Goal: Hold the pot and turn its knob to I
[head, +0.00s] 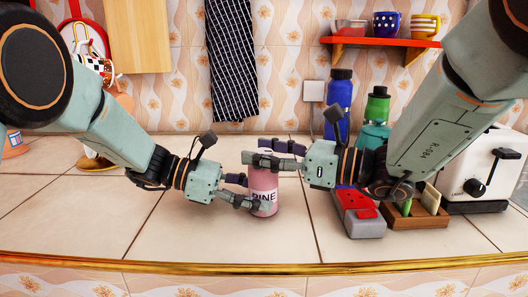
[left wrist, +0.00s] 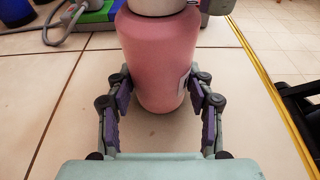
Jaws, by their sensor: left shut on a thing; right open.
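The pot (head: 263,181) is a pink cylinder with a dark "PINE" label, upright on the tiled counter. My left gripper (head: 252,197) is shut around its lower body from the left. The left wrist view shows the pink pot (left wrist: 158,60) between the two purple-padded fingers of my left gripper (left wrist: 158,108). A white upper part (left wrist: 156,5) of the pot is cut off by the top edge there. My right gripper (head: 268,155) is open at the pot's top, coming from the right. Its fingers hide the top in the head view, so the knob and its mark cannot be read.
Right of the pot stand a grey and red device (head: 358,213), a blue bottle (head: 338,100), a green bottle (head: 377,108) and a white toaster (head: 482,180). A red shelf (head: 380,42) with cups is above.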

